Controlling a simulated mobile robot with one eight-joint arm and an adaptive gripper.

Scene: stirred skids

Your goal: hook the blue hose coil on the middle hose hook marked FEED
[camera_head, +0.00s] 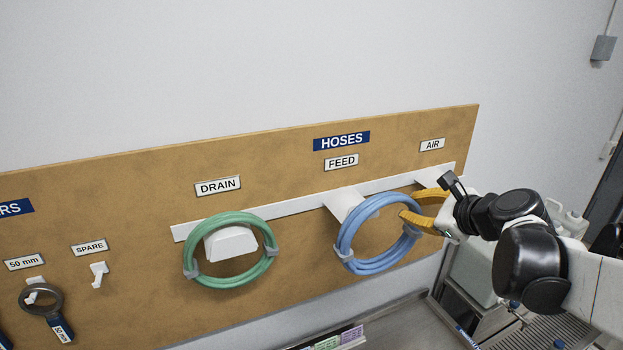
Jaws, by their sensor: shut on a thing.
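The blue hose coil (345,239) hangs in front of the board, below the FEED label (341,162). My gripper (408,209), with its yellow fingers, is shut on the coil's right side, coming in from the right. The white middle hook (340,203) under FEED shows at the coil's upper left. The coil's upper left part overlaps the hook in this view. I cannot tell whether the hook's end passes through the ring or stays behind it.
A green hose coil (190,243) hangs on the hook under DRAIN (218,187), left of the blue coil. The hook (430,177) under AIR (432,145) is partly hidden behind my gripper. A dark ring tool (57,299) hangs at far left. A grey bench (405,325) lies below.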

